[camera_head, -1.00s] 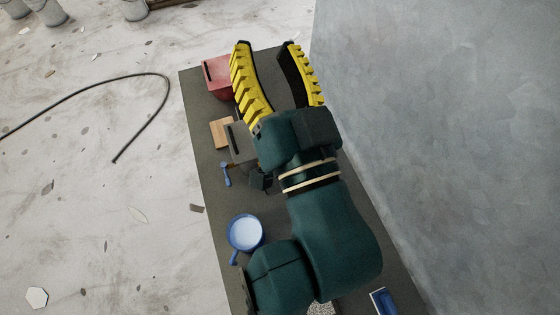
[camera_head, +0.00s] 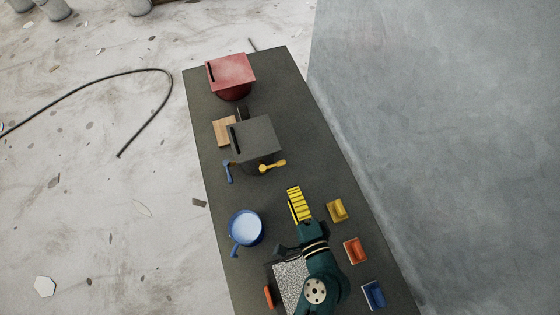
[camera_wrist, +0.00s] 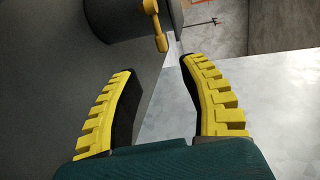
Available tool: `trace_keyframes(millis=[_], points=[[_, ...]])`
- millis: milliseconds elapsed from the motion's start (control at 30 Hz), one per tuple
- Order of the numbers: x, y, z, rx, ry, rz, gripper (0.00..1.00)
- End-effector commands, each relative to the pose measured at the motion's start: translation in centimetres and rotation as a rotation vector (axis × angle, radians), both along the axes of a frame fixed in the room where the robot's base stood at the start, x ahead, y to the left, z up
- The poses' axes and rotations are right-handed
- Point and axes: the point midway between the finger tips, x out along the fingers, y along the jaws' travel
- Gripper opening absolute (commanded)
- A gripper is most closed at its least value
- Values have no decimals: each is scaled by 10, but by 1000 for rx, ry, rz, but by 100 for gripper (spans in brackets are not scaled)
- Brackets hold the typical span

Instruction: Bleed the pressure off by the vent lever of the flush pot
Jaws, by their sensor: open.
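A grey square-lidded pot (camera_head: 256,139), which looks like the flush pot, stands on the dark bench. It has a blue lever (camera_head: 228,171) at its front left and a yellow lever (camera_head: 272,167) at its front right. I cannot tell by marking which is the vent lever. In the wrist view the grey pot (camera_wrist: 115,20) is at the top, and its yellow lever (camera_wrist: 156,28) hangs down just beyond my fingertips. My gripper (camera_head: 297,190) is open and empty, in front and to the right of the pot. Both fingers (camera_wrist: 157,68) show apart, touching nothing.
A red lidded pot (camera_head: 230,72) stands at the bench's far end, and a wooden block (camera_head: 223,131) is left of the grey pot. A blue cup (camera_head: 245,228) is at left. Yellow (camera_head: 337,211), orange (camera_head: 354,250) and blue (camera_head: 373,294) handled blocks line the right edge.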

Motion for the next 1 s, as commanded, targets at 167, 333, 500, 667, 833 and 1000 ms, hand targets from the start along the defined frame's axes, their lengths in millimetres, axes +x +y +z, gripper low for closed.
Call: trace_keyframes(millis=[167,333,500,667,833,1000], points=[[43,16,-7,-2,-3,7,43],[79,28,-15,-2,-3,5,43],[102,35,-21,-2,-3,3,43],[109,38,-22,-1,-2,1,43],[108,37,-22,-1,-2,1,43],[108,37,-22,-2,-2,2,18]])
